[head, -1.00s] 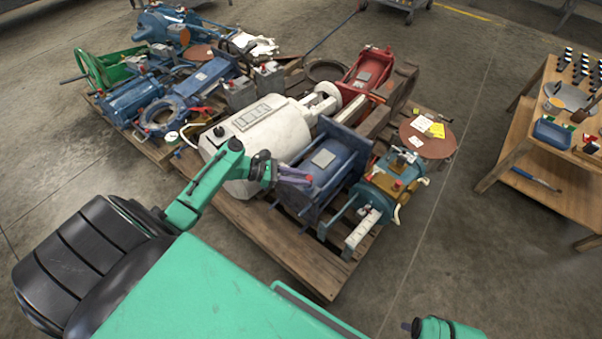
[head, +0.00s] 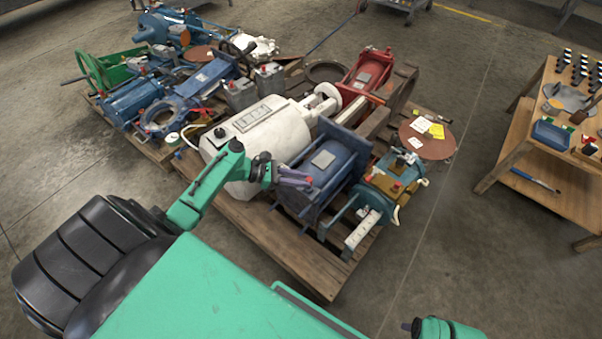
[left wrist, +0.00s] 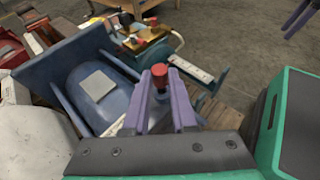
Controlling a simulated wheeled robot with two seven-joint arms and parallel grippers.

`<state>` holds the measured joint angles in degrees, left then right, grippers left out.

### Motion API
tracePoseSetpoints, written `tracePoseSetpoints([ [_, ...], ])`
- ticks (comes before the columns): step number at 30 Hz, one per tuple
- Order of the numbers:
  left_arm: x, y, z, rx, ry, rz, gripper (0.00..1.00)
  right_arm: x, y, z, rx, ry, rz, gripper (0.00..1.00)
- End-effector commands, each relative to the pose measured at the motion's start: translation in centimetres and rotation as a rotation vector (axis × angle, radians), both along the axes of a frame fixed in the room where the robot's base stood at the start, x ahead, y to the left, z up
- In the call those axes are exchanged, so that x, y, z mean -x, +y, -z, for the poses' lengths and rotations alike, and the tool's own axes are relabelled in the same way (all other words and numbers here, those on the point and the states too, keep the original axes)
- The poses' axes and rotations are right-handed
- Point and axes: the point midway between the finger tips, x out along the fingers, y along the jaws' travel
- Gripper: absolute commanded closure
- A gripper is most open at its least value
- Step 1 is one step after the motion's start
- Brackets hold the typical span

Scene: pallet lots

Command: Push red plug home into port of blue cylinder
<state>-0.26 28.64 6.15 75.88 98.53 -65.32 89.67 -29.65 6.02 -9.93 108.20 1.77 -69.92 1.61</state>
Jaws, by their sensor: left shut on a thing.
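The blue cylinder (head: 336,176), with square end flanges and a pale plate on top, lies on the pallet; it also fills the left of centre in the left wrist view (left wrist: 76,76). My left gripper (head: 308,182) is over its near side. In the left wrist view its purple fingers (left wrist: 160,105) are shut on the red plug (left wrist: 159,77), whose red top sticks up between the fingertips.
A white tank (head: 262,134) lies close left of the cylinder. A teal and brass unit (head: 388,182) stands close right. A red machine (head: 370,70) is behind. The wooden pallet (head: 262,232) has a bare front edge. A workbench (head: 518,140) stands right, with clear floor between.

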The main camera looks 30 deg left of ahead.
Motion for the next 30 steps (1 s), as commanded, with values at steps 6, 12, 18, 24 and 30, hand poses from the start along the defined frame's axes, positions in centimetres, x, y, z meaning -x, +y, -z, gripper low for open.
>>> tracePoseSetpoints([
  [6, 0.0, 0.0, -0.1, 0.001, -0.001, 0.0, 1.0, 0.0, 0.0, -0.3, 0.0, 0.0, 0.0, 0.44],
  [12, 0.0, 0.0, 0.1, 0.0, 0.0, 0.0, 1.0, 0.0, 0.0, -0.2, 0.0, 0.0, 0.0, 0.44],
  [18, 0.0, 0.0, 0.6, 0.001, 0.001, 0.0, 1.0, 0.0, 0.0, 0.2, 0.0, 0.0, 0.0, 0.44],
  [24, 0.0, 0.0, 1.1, 0.0, 0.0, 0.0, 1.0, 0.0, 0.0, 0.6, 0.0, 0.0, 0.0, 0.44],
  [30, 0.0, 0.0, 1.6, -0.001, -0.001, 0.0, 1.0, 0.0, 0.0, 0.9, 0.0, 0.0, 0.0, 0.44],
])
